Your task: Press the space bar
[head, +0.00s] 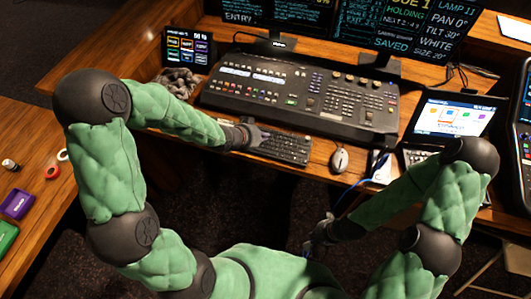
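A black keyboard (287,150) lies near the front edge of the wooden desk, below the mixing console. Its space bar is too small to make out. My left gripper (258,134) is at the keyboard's left end, over or just above its keys. Whether it touches them I cannot tell, and its fingers are too small and dark to show open or shut. My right gripper (316,238) hangs low in front of the desk, well away from the keyboard. Its finger state is not clear.
A large mixing console (300,92) stands behind the keyboard. A computer mouse (340,160) sits to its right, with a laptop-like screen (452,117) farther right. A small touch panel (187,49) stands back left. A side table (30,180) holds several small items.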

